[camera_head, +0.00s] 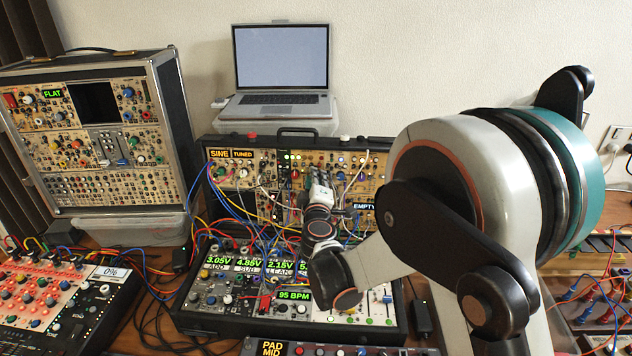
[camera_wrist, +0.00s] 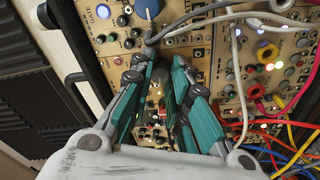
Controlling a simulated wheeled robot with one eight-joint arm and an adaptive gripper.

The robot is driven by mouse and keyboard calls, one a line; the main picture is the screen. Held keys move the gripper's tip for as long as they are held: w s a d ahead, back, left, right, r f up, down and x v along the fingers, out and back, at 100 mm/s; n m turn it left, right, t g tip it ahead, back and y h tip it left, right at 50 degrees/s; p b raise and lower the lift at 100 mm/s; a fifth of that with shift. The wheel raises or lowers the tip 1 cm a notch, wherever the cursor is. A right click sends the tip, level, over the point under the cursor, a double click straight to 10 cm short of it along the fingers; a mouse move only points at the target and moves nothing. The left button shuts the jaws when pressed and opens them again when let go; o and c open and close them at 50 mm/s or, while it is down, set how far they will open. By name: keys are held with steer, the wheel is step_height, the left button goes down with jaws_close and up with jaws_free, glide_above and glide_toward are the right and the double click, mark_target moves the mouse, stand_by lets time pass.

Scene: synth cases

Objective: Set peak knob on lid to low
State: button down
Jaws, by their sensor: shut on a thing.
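The lid (camera_head: 335,164) of the open synth case stands upright behind the base panel, with tan modules, knobs and patch cables. Its displays read SINE, TUNED and EMPTY. My gripper (camera_head: 318,188) is at the middle of the lid and hides part of it. In the wrist view my gripper (camera_wrist: 163,62) has its teal fingers drawn together at the lid panel (camera_wrist: 205,65), shut on a knob there. That knob is hidden between the fingertips, and I cannot read its label or setting. A large blue knob (camera_wrist: 148,9) is just beyond the fingertips.
Patch cables (camera_wrist: 262,20) cross close to my fingers. The base panel (camera_head: 235,318) lies in front, with voltage displays. A laptop (camera_head: 281,70) stands behind, another synth case (camera_head: 95,130) at left, and a red-panelled mixer (camera_head: 45,290) at front left.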

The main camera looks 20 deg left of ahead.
steer(key=shift+n, duration=0.9)
steer(key=c, duration=1.5)
jaws_free()
steer(key=shift+a, duration=0.1)
steer(key=v, duration=1.2)
steer(key=shift+r, duration=0.1)
